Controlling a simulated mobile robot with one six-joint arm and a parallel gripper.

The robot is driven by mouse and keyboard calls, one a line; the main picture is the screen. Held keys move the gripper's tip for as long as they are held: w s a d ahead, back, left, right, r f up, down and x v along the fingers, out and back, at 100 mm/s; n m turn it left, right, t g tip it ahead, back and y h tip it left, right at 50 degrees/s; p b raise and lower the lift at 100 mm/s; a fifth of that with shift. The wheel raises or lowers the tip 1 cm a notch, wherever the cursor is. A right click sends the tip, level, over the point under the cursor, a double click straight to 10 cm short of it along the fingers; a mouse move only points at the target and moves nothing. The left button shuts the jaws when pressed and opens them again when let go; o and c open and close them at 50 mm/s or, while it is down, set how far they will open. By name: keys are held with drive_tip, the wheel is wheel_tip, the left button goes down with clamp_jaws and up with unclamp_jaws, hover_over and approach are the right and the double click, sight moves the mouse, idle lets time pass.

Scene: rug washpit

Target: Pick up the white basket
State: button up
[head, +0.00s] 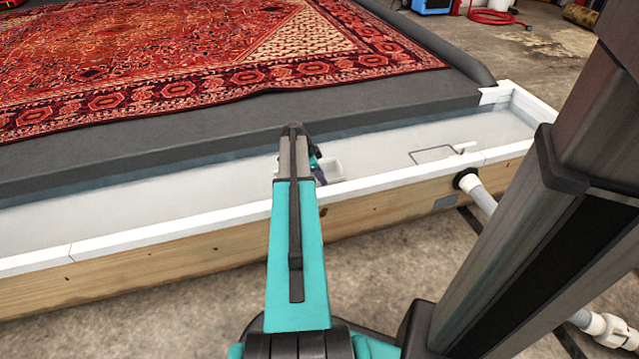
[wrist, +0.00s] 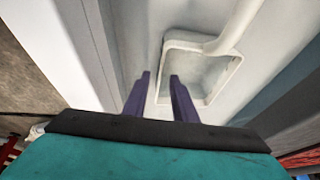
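The white basket (wrist: 166,58) is a small, squarish open container in the wrist view. A white bar runs from its far right corner toward the top right. In the head view a part of the basket (head: 333,168) shows just right of my arm in the white trough; the rest is hidden behind the arm. My gripper (wrist: 160,76) is open, with its two dark fingers apart at the basket's left side. The basket's left wall appears between the fingers; I cannot tell whether they touch it. In the head view my arm mostly hides the gripper.
The white trough (head: 400,150) has a raised white and wooden rim (head: 180,221) on the near side. A dark grey platform (head: 200,143) with a red patterned rug (head: 160,55) lies beyond. A wire tool (head: 432,155) lies in the trough to the right. A pipe (head: 478,192) leaves the rim.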

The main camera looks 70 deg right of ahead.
drive_tip(key=shift+s+d+f, duration=0.15)
drive_tip(key=shift+d+f, duration=0.05)
drive_tip(key=shift+f, duration=0.3)
drive_tip(key=shift+f, duration=0.1)
drive_tip(key=shift+b+x, duration=1.65)
drive_tip(key=shift+x, duration=0.85)
clamp_jaws()
